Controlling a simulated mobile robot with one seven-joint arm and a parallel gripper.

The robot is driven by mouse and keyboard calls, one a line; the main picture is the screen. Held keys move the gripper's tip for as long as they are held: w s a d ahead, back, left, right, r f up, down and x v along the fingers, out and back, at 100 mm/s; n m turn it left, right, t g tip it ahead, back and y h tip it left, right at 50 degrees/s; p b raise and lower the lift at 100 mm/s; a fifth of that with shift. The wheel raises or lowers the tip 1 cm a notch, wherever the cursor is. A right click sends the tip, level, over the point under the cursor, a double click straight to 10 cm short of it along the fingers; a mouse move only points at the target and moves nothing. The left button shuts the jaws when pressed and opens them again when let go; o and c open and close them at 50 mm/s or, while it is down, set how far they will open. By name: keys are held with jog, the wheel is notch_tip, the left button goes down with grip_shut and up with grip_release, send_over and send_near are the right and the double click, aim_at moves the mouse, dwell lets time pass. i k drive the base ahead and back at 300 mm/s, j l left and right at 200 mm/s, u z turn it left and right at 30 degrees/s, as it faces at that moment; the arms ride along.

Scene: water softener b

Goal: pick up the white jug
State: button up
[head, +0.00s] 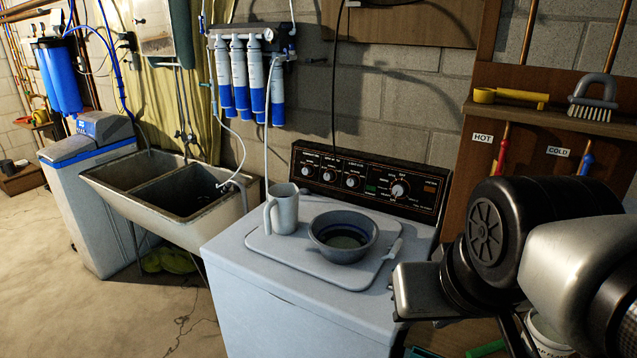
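The white jug (285,208) stands upright on a pale board on top of the white washing machine. It looks like a tall mug with its handle on the left side. A grey bowl (343,238) stands just right of it on the same board, close beside it. Parts of my own arm fill the right edge of the view, well to the right of the jug. I cannot make out the fingertips of my gripper, and nothing of mine touches the jug.
The washing machine (262,310) has a raised control panel (370,187) behind the board (265,247). A double sink (180,195) stands left, with filter cartridges (240,80) above. The space over the jug is clear.

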aim_at(283, 205)
jog(key=i+j+z, duration=0.25)
jog(key=j+z, duration=0.5)
jog(key=j, duration=0.2)
jog(key=j+z, duration=0.15)
jog(key=j, duration=0.45)
jog(key=i+j+z, duration=0.15)
jog(key=j, duration=2.35)
